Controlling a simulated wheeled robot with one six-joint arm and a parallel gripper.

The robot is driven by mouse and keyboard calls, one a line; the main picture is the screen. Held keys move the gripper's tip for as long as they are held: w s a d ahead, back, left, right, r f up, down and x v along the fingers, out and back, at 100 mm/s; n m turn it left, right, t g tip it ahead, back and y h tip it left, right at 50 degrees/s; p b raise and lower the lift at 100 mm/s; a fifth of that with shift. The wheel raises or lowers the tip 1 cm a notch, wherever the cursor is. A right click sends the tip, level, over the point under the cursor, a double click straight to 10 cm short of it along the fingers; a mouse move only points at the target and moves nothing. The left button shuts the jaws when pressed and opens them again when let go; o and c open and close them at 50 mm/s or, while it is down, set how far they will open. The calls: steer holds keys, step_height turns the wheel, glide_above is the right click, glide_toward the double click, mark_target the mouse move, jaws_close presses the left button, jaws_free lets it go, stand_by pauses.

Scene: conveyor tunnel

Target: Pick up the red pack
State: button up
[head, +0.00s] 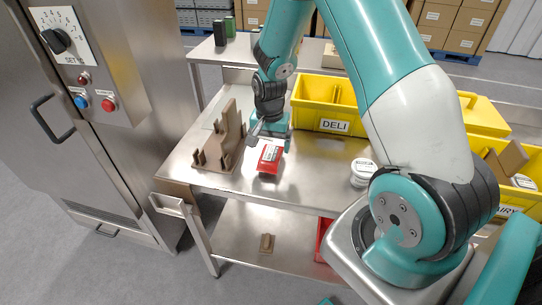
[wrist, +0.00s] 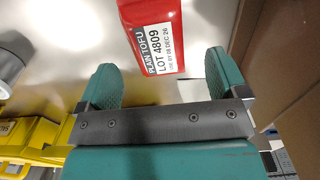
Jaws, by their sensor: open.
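The red pack (head: 269,159) lies on the steel table in the head view, with a white label on it. In the wrist view the red pack (wrist: 143,14) shows at the top, its label reading "PLAIN TOFU LOT 4809"; its upper part is cut off by the frame edge. My gripper (head: 270,133) is just behind the pack in the head view. In the wrist view my gripper (wrist: 161,72) has its two teal fingers wide apart with nothing between them. The pack lies beyond the fingertips, apart from them.
A brown stepped rack (head: 226,148) stands close left of the pack. The yellow DELI bin (head: 315,118) is behind and right. A white tub (head: 362,172) stands to the right. The steel table (head: 310,190) is bare between pack and tub.

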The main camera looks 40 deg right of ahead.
mark_target(271, 153)
steer(key=shift+s+d+f+p, duration=0.1)
steer(key=shift+f+p, duration=0.8)
steer(key=shift+f, duration=1.85)
steer(key=shift+c, duration=0.2)
steer(key=c, duration=1.1)
